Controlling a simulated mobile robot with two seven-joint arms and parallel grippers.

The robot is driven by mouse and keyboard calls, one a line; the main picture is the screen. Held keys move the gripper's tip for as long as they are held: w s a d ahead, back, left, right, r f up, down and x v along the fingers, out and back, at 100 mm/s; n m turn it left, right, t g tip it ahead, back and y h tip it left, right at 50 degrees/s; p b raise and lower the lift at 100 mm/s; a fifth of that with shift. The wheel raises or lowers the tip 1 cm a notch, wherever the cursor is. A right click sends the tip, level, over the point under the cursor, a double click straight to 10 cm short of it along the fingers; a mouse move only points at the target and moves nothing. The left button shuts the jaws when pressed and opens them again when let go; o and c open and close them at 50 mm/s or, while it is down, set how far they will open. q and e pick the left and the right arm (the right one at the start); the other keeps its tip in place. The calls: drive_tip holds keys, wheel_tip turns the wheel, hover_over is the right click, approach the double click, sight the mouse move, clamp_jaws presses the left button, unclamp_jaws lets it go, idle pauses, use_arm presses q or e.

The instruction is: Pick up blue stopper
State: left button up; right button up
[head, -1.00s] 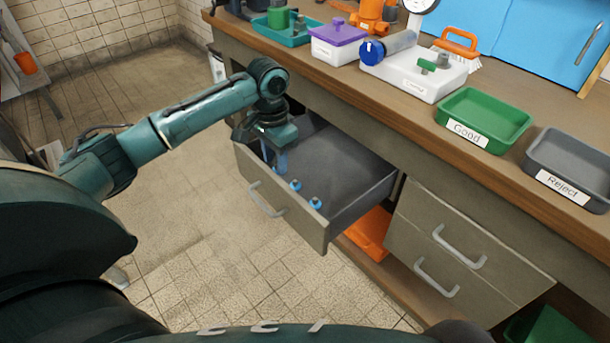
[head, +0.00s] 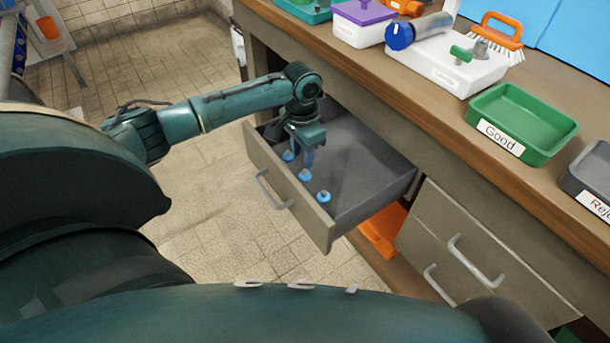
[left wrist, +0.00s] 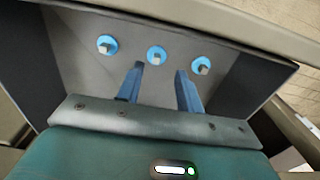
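Three blue stoppers with small grey square tops sit in a row inside an open drawer (head: 365,165), along its front panel. In the head view they are the left stopper (head: 288,156), the middle stopper (head: 305,175) and the right stopper (head: 323,196). In the left wrist view they line up as one at left (left wrist: 107,45), one at centre (left wrist: 156,55) and one at right (left wrist: 201,65). My left gripper (left wrist: 160,72) points down into the drawer with its two blue fingers apart. Nothing is between the fingers; the centre stopper lies just beyond the gap. My right gripper is not in view.
The bench above the drawer holds a green Good tray (head: 522,122), a grey Reject tray (head: 597,172), a white block (head: 447,66), a brush (head: 498,40) and a purple-lidded box (head: 363,20). An orange bin (head: 384,232) is below the drawer.

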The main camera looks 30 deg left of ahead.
sight(304, 171)
use_arm(q)
drive_tip(key=f, duration=0.1)
drive_tip(key=f+b, duration=0.1)
drive_tip(key=f, duration=0.3)
drive_tip(key=shift+s+d, duration=0.1)
drive_tip(key=shift+d, duration=0.15)
drive_tip(key=shift+c, duration=0.6)
clamp_jaws()
